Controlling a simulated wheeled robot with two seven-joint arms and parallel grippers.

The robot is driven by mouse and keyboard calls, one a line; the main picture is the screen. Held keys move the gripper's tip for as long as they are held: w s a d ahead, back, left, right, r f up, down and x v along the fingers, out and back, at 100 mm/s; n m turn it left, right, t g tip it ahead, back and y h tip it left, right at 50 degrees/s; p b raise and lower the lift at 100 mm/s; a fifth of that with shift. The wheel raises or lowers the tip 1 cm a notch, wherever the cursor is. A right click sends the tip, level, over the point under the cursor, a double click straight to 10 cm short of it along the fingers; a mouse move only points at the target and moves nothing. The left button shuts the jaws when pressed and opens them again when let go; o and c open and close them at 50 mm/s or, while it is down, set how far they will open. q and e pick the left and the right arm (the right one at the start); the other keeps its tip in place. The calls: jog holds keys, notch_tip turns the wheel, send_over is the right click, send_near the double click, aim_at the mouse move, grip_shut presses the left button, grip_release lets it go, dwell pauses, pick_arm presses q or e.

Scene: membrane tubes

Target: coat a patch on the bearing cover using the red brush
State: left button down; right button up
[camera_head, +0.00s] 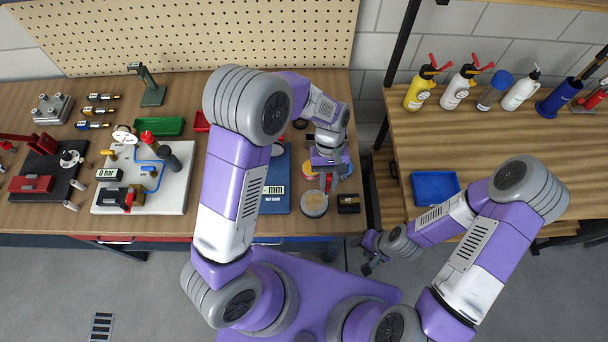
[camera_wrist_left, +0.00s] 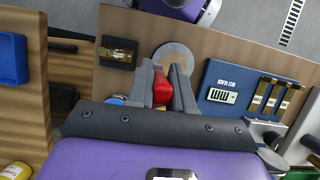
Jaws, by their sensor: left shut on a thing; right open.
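My left gripper (camera_head: 326,184) is shut on the red brush (camera_wrist_left: 162,88), whose red part shows between the fingers in the left wrist view. The brush's tip is hidden or too small to make out. My right gripper (camera_head: 368,256) is open and empty, low in front of the gap between the tables.
A blue plate with a display (camera_head: 275,190) lies left of the disc, and a small black block (camera_head: 348,203) right of it. Coloured round tins (camera_head: 309,169) stand behind, partly covered by the gripper. A blue tray (camera_head: 434,187) and several bottles occupy the right table.

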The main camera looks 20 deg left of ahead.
aim_at(329, 178)
pick_arm(q)
jog(key=shift+r+p, duration=1.85)
jog(key=shift+r, duration=0.75)
